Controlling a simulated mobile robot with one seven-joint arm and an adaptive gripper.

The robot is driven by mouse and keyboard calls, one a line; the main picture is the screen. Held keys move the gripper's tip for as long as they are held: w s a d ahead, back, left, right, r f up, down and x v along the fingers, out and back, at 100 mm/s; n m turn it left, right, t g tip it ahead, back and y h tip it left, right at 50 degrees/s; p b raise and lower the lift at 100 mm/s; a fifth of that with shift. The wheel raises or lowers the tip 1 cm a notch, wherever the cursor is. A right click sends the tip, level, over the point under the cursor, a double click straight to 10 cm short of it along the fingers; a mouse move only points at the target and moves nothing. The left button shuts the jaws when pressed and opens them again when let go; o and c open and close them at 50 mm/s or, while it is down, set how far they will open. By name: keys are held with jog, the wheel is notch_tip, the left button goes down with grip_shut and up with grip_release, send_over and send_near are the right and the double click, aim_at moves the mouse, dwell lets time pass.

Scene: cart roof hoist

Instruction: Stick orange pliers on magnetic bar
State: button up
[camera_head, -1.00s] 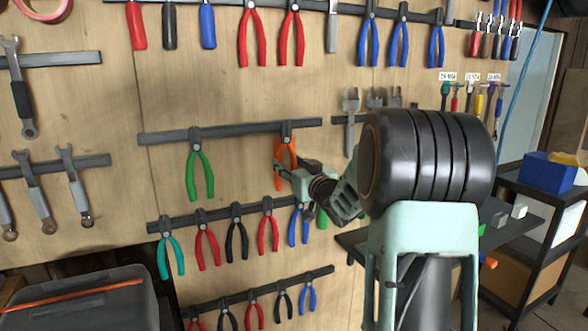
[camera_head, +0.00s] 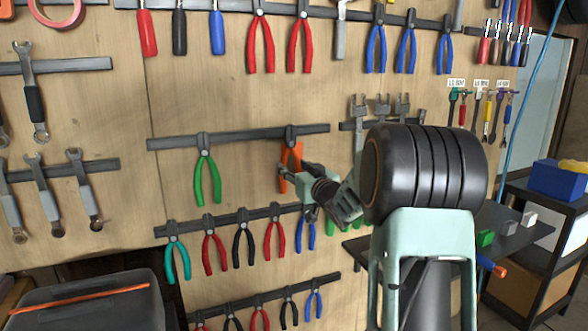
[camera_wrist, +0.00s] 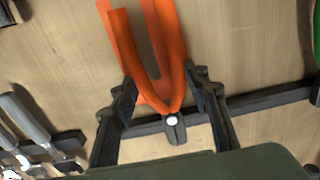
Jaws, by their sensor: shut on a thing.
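The orange pliers (camera_head: 291,156) are upright, handles down, at the right part of the magnetic bar (camera_head: 250,134) that also bears green pliers (camera_head: 207,180). My gripper (camera_head: 287,174) is around the orange handles. In the wrist view, which is turned over, the two fingers (camera_wrist: 160,100) are on either side of the orange pliers (camera_wrist: 168,85), shut on them. Their dark head with a pale pivot overlaps the bar (camera_wrist: 270,97). Whether the head touches the bar is hard to tell. My wrist hides part of the handles in the head view.
Below, another bar (camera_head: 190,229) holds several pliers, close under my gripper. Bars above hold red and blue pliers (camera_head: 377,45). Adjustable wrenches (camera_head: 382,108) hang to the right. A dark shelf cart (camera_head: 545,195) with a blue bin stands at far right.

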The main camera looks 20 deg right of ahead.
jog(key=shift+w+r, duration=0.15)
jog(key=shift+w, duration=0.4)
dwell(0.4)
jog(key=o, duration=1.4)
jog(key=shift+o, duration=0.2)
jog(key=shift+s, duration=0.1)
